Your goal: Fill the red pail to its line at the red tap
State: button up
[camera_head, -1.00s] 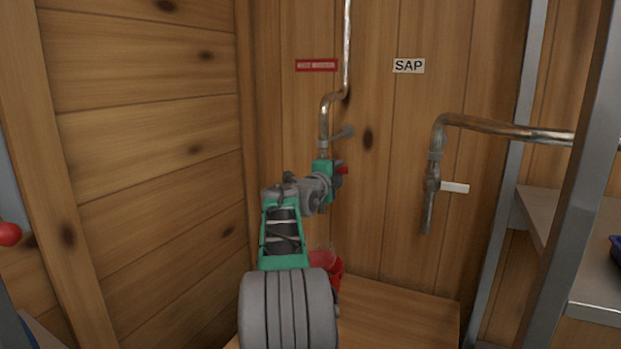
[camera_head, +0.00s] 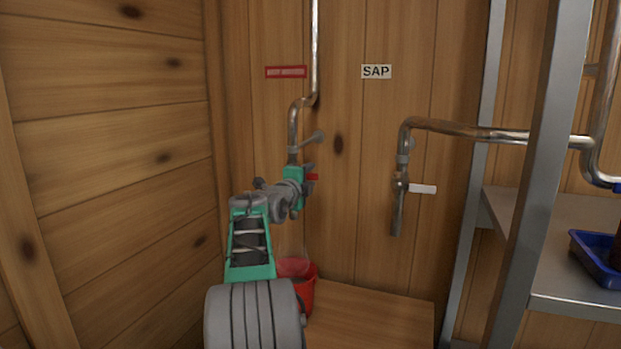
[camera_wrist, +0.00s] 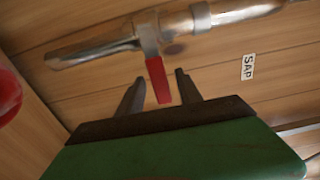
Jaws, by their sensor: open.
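The red tap's lever (camera_wrist: 158,80) hangs between the two fingers of my open gripper (camera_wrist: 160,77) in the wrist view, with a gap visible on each side. The lever stands crosswise to the metal spout (camera_wrist: 90,48). In the head view the red lever (camera_head: 313,177) shows just past my gripper (camera_head: 305,181). The red pail (camera_head: 307,291) stands upright on the wooden stand below this tap, partly hidden by my arm. A faint pale outline rises above the pail; I cannot tell whether it is a handle or liquid. Its fill line is not visible.
A second tap (camera_head: 399,190) with a white lever (camera_head: 423,189) is to the right, under a SAP sign (camera_head: 376,72). A red label (camera_head: 286,72) is on the wall. A metal shelf (camera_head: 580,302) with a blue tray (camera_head: 597,262) stands right. The wooden stand (camera_head: 375,318) has free room.

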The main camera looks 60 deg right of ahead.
jog(key=shift+w, duration=0.1)
jog(key=shift+a, duration=0.3)
jog(key=s+a, duration=0.1)
jog(key=a, duration=0.6)
jog(key=shift+p, duration=0.35)
jog(key=shift+a, duration=0.15)
